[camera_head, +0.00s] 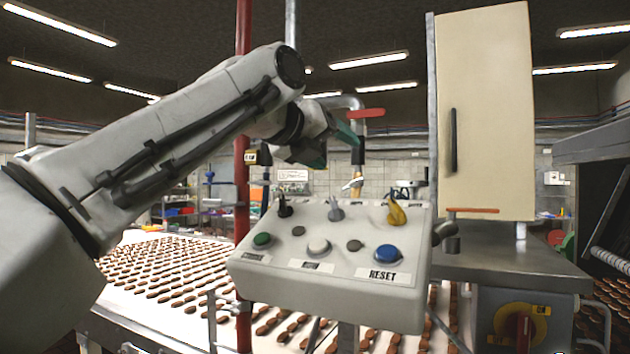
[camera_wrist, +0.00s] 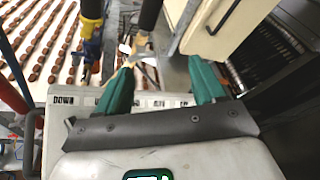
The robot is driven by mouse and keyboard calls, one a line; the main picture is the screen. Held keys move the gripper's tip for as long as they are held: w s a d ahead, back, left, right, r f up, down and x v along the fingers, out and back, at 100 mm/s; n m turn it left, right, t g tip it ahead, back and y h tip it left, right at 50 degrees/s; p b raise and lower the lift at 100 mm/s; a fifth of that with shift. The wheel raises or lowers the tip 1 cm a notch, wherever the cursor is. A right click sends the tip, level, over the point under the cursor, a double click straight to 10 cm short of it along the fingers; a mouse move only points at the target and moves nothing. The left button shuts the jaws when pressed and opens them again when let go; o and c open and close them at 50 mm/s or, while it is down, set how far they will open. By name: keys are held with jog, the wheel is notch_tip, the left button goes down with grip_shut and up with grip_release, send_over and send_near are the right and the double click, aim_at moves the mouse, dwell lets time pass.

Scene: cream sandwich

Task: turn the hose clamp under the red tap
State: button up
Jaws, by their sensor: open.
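The red tap (camera_head: 365,114) has a flat red handle on a grey pipe behind the control box. A dark hose end (camera_head: 358,156) with a yellow band hangs under it. A small silver winged piece (camera_head: 353,183), which looks like the hose clamp, shows lower down. In the wrist view a dark hose (camera_wrist: 151,12) and brass-coloured fitting (camera_wrist: 141,48) lie beyond the fingertips. I cannot clearly tell the clamp's angle there. My gripper (camera_head: 333,145) has green fingers, just left of the hose. In the wrist view my gripper (camera_wrist: 165,78) is open, with nothing between its fingers.
A control box (camera_head: 330,286) with knobs and buttons stands below my gripper. A cream cabinet (camera_head: 487,120) is at right. A red pole (camera_head: 243,120) rises at left. A blue-and-yellow fitting (camera_wrist: 91,45) hangs at left in the wrist view. A conveyor of biscuits (camera_head: 165,270) lies behind.

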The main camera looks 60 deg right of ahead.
aim_at(351, 184)
jog(key=shift+w+a+f+t+y, duration=0.15)
jog(key=shift+w+a+f+y, duration=0.2)
jog(key=shift+w+f, duration=0.15)
jog(key=shift+w+a+f+t+y, duration=0.15)
jog(key=shift+w+a+f+y, duration=0.15)
jog(key=shift+f, duration=0.25)
jog(key=shift+d+f+n, duration=0.15)
jog(key=shift+d+n, duration=0.05)
jog(key=shift+n, duration=0.1)
jog(key=p+x, duration=0.3)
jog(key=x, duration=0.7)
jog(key=shift+w+d, duration=0.1)
jog(key=shift+d, duration=0.05)
jog(key=shift+c, duration=0.3)
